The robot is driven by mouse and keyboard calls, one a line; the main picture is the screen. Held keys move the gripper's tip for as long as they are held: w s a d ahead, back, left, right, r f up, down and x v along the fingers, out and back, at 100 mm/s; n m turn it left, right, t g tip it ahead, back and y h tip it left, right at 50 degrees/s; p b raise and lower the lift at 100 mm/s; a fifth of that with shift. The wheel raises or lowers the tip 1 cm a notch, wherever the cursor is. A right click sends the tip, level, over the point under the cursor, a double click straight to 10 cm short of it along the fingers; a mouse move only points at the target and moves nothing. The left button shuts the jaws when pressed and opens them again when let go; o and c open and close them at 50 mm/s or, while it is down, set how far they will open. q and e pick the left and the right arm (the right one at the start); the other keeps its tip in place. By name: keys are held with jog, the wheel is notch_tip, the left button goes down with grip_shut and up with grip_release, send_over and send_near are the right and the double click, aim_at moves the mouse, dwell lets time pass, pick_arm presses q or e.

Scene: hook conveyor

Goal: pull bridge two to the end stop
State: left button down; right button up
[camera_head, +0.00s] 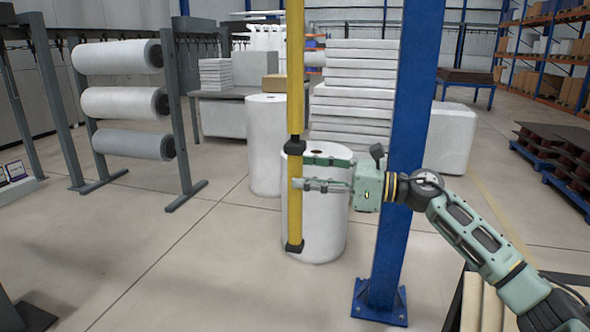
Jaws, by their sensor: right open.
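A yellow vertical pole (295,80) hangs from above the top edge of the view. It has a black collar at mid-height and a black end piece (294,247) at the bottom. My right gripper (300,172) comes in from the right and is open, its fingers at the pole just below the collar. One fingertip overlaps the front of the pole; whether it touches is unclear. No bridge or end stop can be made out; what the pole hangs from is out of view. My left gripper is not in view.
A blue steel post (392,240) stands close by, partly behind my right wrist. White rolls (325,225) stand behind the pole. A rack with white rolls (120,55) is at left. Stacked white slabs (350,85) are behind.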

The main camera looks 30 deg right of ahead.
aim_at(302, 177)
jog(key=shift+p+x, duration=0.5)
jog(key=shift+x, duration=0.5)
jog(key=shift+w+a, duration=0.4)
jog(key=shift+w, duration=0.05)
jog(key=shift+c, duration=0.3)
grip_shut()
